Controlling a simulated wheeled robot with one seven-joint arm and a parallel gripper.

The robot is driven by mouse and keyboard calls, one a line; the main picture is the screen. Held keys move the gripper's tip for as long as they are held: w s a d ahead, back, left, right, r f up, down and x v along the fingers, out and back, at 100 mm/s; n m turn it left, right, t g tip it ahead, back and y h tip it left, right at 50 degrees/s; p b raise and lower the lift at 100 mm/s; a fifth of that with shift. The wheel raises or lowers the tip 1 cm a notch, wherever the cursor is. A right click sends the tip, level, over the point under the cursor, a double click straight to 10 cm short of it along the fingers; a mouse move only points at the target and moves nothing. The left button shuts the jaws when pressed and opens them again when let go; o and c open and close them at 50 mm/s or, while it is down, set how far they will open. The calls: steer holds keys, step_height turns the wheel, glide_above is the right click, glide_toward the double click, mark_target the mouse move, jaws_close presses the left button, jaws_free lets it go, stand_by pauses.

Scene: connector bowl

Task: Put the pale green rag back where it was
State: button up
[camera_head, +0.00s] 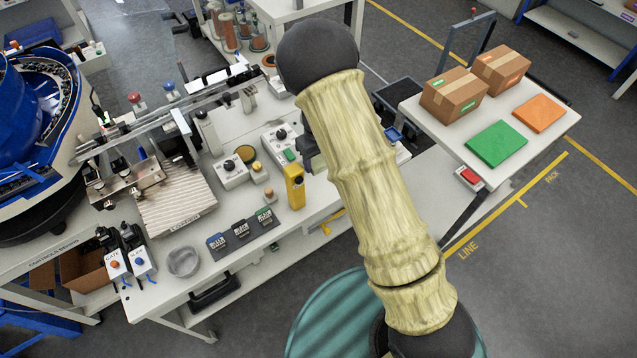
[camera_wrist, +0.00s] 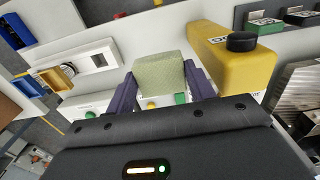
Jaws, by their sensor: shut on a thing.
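The pale green rag (camera_wrist: 158,72) looks like a small folded block in the wrist view. It sits between the two purple fingers of my gripper (camera_wrist: 160,90), which is shut on it. Its lower part is hidden behind the gripper body, and I cannot tell whether it touches the surface beneath. In the head view the rag is hidden behind my arm, and only a dark edge of my wrist shows beside a control box. The spot where the rag was before cannot be told from these frames.
A yellow upright device (camera_head: 294,187) stands close to my gripper; it also shows in the wrist view (camera_wrist: 232,58). A side table (camera_head: 424,110) holds boxes.

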steer(key=p, duration=0.2)
glide_above(318, 191)
step_height(318, 191, down, 8)
steer(key=shift+s+f, duration=0.1)
steer(key=shift+f, duration=0.1)
steer(key=shift+f+p, duration=0.5)
steer(key=shift+f, duration=1.65)
steer(key=shift+f, duration=0.15)
steer(key=o, duration=1)
